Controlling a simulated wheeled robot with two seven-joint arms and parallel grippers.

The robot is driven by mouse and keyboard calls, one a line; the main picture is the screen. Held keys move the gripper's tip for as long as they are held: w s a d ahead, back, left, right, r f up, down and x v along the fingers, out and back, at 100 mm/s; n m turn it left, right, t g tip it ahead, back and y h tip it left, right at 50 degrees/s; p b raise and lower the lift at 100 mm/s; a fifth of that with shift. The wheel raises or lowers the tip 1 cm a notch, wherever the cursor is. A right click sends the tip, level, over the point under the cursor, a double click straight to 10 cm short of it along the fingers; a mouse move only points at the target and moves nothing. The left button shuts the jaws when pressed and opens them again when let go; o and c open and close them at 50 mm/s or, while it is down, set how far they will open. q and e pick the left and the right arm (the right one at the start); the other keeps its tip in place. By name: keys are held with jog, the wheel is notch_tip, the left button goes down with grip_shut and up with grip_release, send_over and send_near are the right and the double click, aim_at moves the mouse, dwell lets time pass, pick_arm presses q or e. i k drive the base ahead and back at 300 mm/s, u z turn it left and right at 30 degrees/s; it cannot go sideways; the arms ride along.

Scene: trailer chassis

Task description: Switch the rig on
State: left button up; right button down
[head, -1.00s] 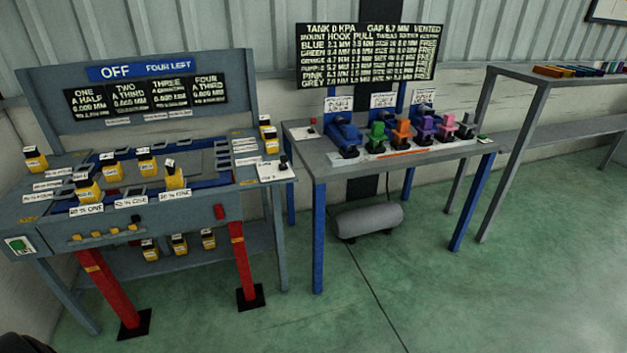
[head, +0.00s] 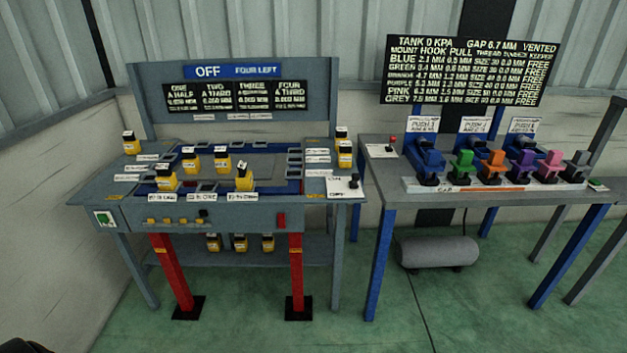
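The rig is a grey bench (head: 340,212) on red and grey legs, at left centre. Its back panel carries a blue sign (head: 236,71) reading OFF and FOUR LEFT. A green switch on a white plate (head: 105,219) is on the front face at the left end. A red part (head: 281,220) is on the front face at the right. A black knob (head: 354,181) stands on a white labelled plate at the right end of the top. Neither gripper shows. A dark shape at the bottom left corner is too cut off to identify.
Several yellow blocks (head: 193,160) stand on the bench top, and more sit on its lower shelf. A second table (head: 400,197) with coloured clamps and a black board (head: 470,70) stands right. A grey tank (head: 437,252) lies under it. Green floor in front is clear.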

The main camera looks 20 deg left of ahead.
aim_at(355, 176)
jog(key=u, duration=1)
jog(key=i, duration=1.05)
jog(key=u, duration=0.5)
